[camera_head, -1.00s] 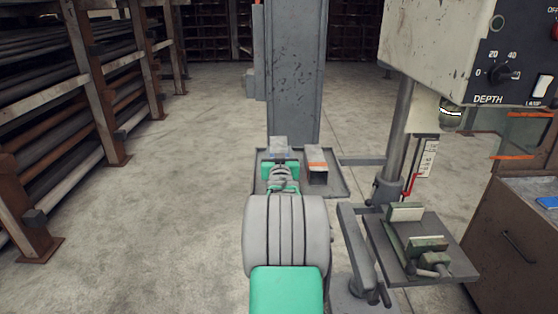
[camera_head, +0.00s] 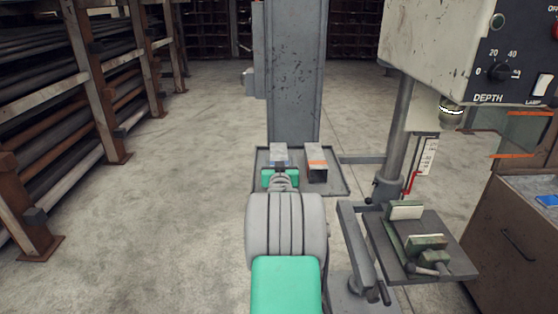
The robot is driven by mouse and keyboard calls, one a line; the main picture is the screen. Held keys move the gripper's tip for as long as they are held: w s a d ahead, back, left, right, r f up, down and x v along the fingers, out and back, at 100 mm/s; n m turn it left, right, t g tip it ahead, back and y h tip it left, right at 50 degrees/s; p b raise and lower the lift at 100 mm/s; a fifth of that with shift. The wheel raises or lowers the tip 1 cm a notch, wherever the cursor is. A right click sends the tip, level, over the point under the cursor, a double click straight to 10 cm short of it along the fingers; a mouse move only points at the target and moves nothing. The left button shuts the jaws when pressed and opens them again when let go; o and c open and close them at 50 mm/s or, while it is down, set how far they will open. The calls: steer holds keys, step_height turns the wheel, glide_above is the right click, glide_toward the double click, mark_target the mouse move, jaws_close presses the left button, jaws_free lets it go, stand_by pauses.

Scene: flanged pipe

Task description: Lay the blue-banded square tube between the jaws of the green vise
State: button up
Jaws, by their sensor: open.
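The square tube with a blue band (camera_head: 279,149) lies on a grey tray at the foot of the column, its long side running away from me. My gripper (camera_head: 280,169) is open at the near part of this tube, with the arm hiding much of the fingers and the tube's near end. I cannot tell whether the fingers touch it. The green vise (camera_head: 428,243) sits on the drill press table to the right. Its pale-faced jaws stand apart, with nothing seen between them.
A second square tube with an orange band (camera_head: 316,163) lies just right of the first on the tray (camera_head: 340,186). The grey column (camera_head: 293,80) rises behind. The drill press head (camera_head: 450,50) overhangs the vise. A pipe rack (camera_head: 90,90) stands left; floor between is clear.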

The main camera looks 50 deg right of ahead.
steer(key=shift+r, duration=0.1)
steer(key=shift+a+r+p, duration=0.1)
steer(key=shift+p, duration=0.2)
steer(key=b+v, duration=0.1)
steer(key=v, duration=1.1)
